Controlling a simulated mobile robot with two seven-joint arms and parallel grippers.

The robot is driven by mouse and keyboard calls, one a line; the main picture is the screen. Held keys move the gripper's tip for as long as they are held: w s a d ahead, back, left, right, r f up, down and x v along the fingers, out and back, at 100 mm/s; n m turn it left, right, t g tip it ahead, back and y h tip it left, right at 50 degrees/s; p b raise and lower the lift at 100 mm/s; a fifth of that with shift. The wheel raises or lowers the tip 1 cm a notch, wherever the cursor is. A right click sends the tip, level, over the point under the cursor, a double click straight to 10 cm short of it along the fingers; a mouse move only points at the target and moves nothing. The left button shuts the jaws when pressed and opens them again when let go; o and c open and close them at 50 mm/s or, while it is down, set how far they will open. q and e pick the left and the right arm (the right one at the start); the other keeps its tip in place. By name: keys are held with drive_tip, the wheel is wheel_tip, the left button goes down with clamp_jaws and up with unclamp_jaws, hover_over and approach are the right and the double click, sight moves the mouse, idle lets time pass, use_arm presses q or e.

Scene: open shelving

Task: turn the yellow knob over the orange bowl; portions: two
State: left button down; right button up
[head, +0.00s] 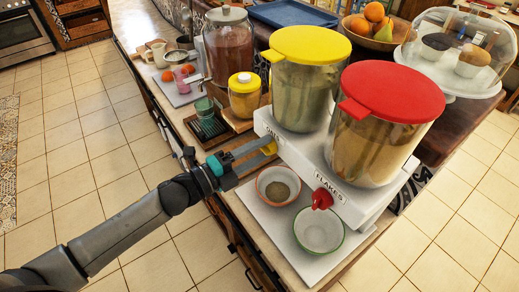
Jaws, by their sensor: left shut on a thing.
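A white dispenser (373,202) holds two clear containers, one with a yellow lid (310,44) and one with a red lid (393,89). The yellow knob (270,147) is on its front face, under the yellow-lidded container. My left gripper (260,152) reaches in from the left and is shut on the yellow knob, partly covering it. The orange bowl (264,193) stands just below the knob on a pale tray. Some greenish-brown grains (279,191) lie in it. My right gripper is out of view.
A red knob (321,199) marked FLAKES sits above a pale green-rimmed bowl (319,248), which looks empty. A yellow-lidded jar (244,98), a dark tray (207,126) and a large glass jar (228,50) stand behind my left gripper. Open floor lies left of the counter.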

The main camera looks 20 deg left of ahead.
use_arm(q)
drive_tip(key=shift+c, duration=1.5)
unclamp_jaws()
drive_tip(key=b+v, duration=0.1)
drive_tip(key=v, duration=1.4)
drive_tip(key=shift+a, duration=0.1)
